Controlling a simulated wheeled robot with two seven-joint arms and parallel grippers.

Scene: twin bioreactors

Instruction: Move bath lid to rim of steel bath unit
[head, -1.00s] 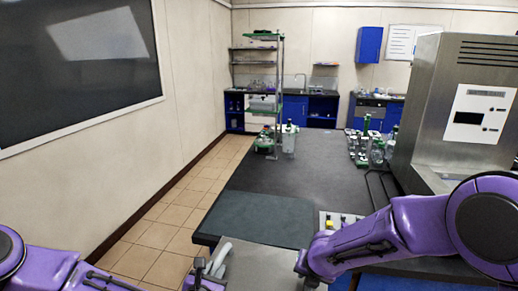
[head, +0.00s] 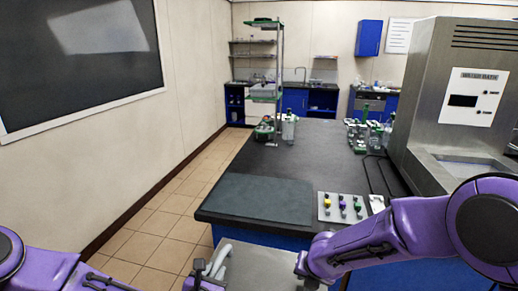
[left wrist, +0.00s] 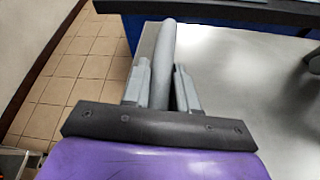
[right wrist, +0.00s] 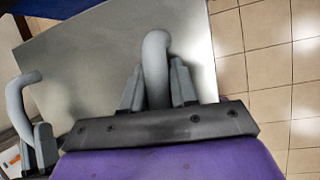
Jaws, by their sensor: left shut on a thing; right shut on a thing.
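The bath lid (head: 252,270) is a flat grey metal plate with grey bent handles. It is in front of the bench, low in the head view. My left gripper (head: 207,274) is shut on one lid handle (left wrist: 162,62). My right gripper (right wrist: 158,88) is shut on the other handle (right wrist: 155,55); in the head view my right arm mostly hides it. The plate (right wrist: 90,60) fills much of the right wrist view. The steel bath unit (head: 415,110) stands on the bench at the right. Its open basin and rim (head: 440,165) are partly hidden by my right arm.
The dark bench (head: 310,155) has a dark mat (head: 262,198) at its near left corner and a panel of coloured knobs (head: 341,207) beside it. A green rack (head: 265,80) and glassware (head: 370,133) stand farther back. Open tiled floor (head: 160,220) lies left.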

